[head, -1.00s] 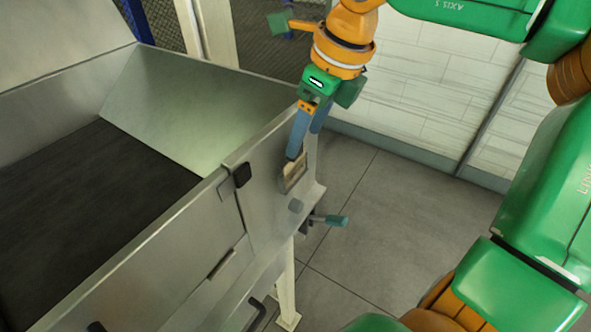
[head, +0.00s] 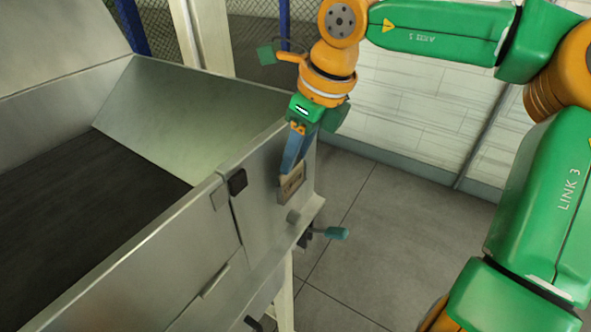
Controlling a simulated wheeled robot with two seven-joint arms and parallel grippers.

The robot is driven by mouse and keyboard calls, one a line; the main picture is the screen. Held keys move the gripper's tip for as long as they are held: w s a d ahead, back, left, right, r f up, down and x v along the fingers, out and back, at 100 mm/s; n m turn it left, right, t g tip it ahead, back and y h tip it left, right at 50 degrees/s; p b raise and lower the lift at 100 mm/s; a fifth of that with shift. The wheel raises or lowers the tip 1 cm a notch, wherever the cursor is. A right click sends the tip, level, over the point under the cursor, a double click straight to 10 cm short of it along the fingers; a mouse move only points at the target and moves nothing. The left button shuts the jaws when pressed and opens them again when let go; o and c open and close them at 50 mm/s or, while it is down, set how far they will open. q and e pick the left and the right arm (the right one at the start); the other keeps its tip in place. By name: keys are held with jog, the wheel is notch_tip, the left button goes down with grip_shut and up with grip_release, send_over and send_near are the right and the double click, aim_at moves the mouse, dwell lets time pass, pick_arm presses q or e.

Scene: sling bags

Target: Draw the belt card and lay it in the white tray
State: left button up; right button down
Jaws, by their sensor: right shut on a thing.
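My right gripper (head: 292,172) reaches down beside the metal side panel of a belt machine. Its blue-grey fingers are shut on the belt card (head: 291,183), a small tan card with dark marks that are too small to read. The card is upright against or just in front of the panel's outer face; I cannot tell whether it still sits in a holder there. The white tray is not in view. My left gripper is not in view.
The steel machine (head: 190,262) with a dark belt (head: 90,205) fills the left side. A teal-handled lever (head: 330,233) sticks out below the card. Grey floor (head: 400,240) is clear to the right, before a white wall (head: 420,120).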

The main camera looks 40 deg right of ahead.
jog(key=shift+w+r+p, duration=0.3)
jog(key=shift+r+p, duration=0.25)
jog(key=shift+p, duration=0.35)
jog(key=shift+s+d+r+p, duration=0.1)
jog(key=shift+r+p, duration=0.35)
jog(key=shift+r, duration=0.1)
jog(key=shift+r+p, duration=1.75)
jog(key=shift+r, duration=0.2)
jog(key=shift+r+p, duration=0.35)
jog(key=shift+r, duration=0.05)
notch_tip(320, 180, up, 3)
jog(key=shift+f+p, duration=0.2)
jog(key=shift+p, duration=0.85)
jog(key=shift+r+b, duration=0.15)
jog(key=shift+b, duration=0.15)
jog(key=shift+r, duration=0.55)
